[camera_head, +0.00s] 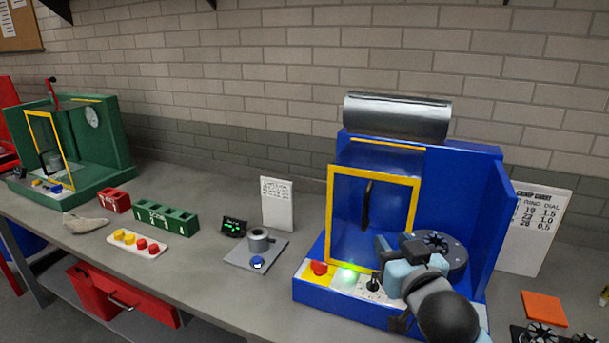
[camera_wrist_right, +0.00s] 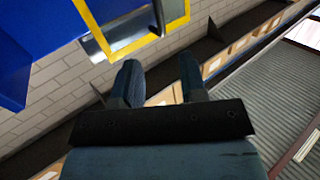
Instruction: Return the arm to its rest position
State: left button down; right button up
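My right arm comes in from the lower right in the head view. Its right gripper (camera_head: 402,262) is in front of the blue machine (camera_head: 461,185), near the dark round dial part (camera_head: 440,252). In the right wrist view the two fingers of the right gripper (camera_wrist_right: 160,75) stand apart with nothing between them. The blue machine (camera_wrist_right: 12,60) and its yellow-framed door (camera_wrist_right: 140,38) are beyond them. Whether the gripper touches the machine cannot be told. My left gripper is not in view.
The machine's front panel has a red button (camera_head: 319,268) and a lit green lamp (camera_head: 347,276). A grey fixture (camera_head: 257,247), a green block (camera_head: 166,217) and a white tray (camera_head: 137,245) stand left on the bench. An orange square (camera_head: 544,308) lies at right.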

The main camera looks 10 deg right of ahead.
jog(key=s+a+f+n+g+y+p, duration=0.1)
jog(key=s+f+g+p, duration=0.15)
jog(key=f, duration=0.65)
jog(key=s+a+f+n+g+p, duration=0.15)
jog(key=s+f, duration=0.25)
jog(key=f, duration=0.6)
jog(key=s+f+g+y+p, duration=0.1)
jog(key=s+f+g+p, duration=0.1)
jog(key=s+f, duration=1.2)
jog(key=shift+s+a+g, duration=0.25)
jog(key=shift+s+g, duration=0.15)
jog(key=shift+s, duration=0.25)
